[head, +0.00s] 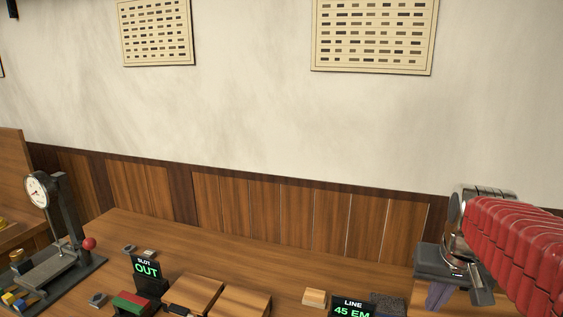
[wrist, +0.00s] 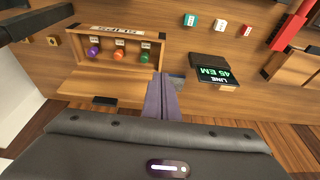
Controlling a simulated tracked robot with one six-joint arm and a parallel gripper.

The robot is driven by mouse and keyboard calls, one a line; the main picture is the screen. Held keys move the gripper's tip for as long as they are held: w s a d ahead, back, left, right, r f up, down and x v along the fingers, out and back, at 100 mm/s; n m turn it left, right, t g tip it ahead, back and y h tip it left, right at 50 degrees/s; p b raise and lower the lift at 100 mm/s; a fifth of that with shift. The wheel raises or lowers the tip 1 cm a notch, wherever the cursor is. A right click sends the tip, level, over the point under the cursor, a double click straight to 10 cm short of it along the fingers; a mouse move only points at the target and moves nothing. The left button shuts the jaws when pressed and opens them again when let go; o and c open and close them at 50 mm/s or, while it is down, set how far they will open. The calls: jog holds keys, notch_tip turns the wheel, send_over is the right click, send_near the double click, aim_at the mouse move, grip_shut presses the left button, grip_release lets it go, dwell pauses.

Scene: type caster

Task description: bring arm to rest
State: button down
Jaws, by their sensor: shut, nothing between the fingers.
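My arm comes in from the right in the head view, with a red ribbed sleeve. My gripper (head: 438,296) points down near the right end of the wooden bench, its purple-grey fingers together. In the wrist view my gripper (wrist: 163,82) shows the same fingers pressed together with nothing between them. They appear clear of the things on the bench.
A sign reading LINE 45 EM (head: 352,309) stands left of my gripper. A SLOT OUT sign (head: 147,270) and a dial gauge stand (head: 45,215) are farther left. A slips rack (wrist: 118,50) holds coloured knobs. The bench's back middle (head: 240,255) is clear.

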jog(key=s+a+f+n+t, duration=0.1)
jog(key=s+a+n, duration=0.1)
jog(key=s+a, duration=0.3)
jog(key=s+a+f+n+t+y, duration=0.1)
jog(key=s+a+n, duration=0.1)
jog(key=s+a, duration=0.4)
jog(key=a, duration=0.4)
jog(key=shift+s+a+f, duration=0.15)
jog(key=shift+a+f, duration=0.15)
jog(key=c, duration=2.5)
grip_release()
jog(key=shift+c, duration=0.2)
